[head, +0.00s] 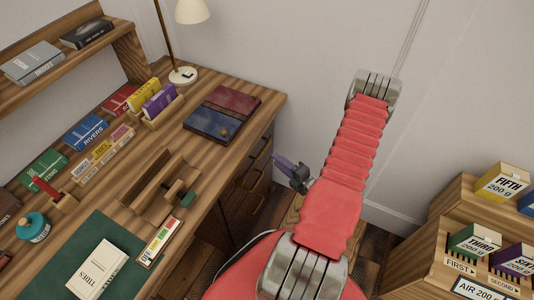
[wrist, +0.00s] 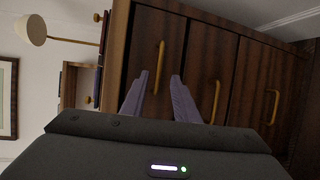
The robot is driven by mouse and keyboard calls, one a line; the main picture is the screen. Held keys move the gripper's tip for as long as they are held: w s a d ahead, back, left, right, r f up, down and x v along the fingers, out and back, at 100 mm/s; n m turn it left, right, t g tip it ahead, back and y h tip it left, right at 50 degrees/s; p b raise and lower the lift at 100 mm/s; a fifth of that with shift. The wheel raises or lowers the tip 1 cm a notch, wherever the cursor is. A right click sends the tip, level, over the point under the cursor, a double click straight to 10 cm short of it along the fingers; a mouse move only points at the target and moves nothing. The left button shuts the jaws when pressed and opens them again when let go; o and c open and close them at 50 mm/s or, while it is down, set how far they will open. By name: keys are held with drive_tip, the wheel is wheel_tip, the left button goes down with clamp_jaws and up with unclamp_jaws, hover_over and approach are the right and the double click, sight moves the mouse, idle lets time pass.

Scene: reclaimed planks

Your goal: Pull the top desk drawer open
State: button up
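The wooden desk (head: 215,165) has a stack of drawers on its right-hand front, seen steeply from above in the head view. The wrist view is turned sideways, with the desk's top edge to the left. There, the top drawer (wrist: 178,40) is the leftmost front and looks shut, with a brass bar handle (wrist: 160,67). My gripper (wrist: 160,80) has its two purple fingers apart with nothing between them visibly held. The handle appears in line with the gap, just beyond the fingertips; whether they reach around it I cannot tell. In the head view my gripper (head: 279,159) is beside the drawer fronts.
Two lower drawers with handles (wrist: 216,100) (wrist: 272,107) look shut. Books, a lamp (head: 183,75) and a wooden tray (head: 160,190) are on the desktop. A wooden crate unit (head: 435,255) with boxes stands at right. The wall is close behind my arm.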

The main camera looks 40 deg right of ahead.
drive_tip(key=w+f, duration=0.1)
drive_tip(key=w, duration=0.6)
drive_tip(key=shift+w+d+f, duration=0.15)
drive_tip(key=shift+f, duration=0.05)
drive_tip(key=shift+c, duration=0.7)
clamp_jaws()
drive_tip(key=shift+f, duration=0.1)
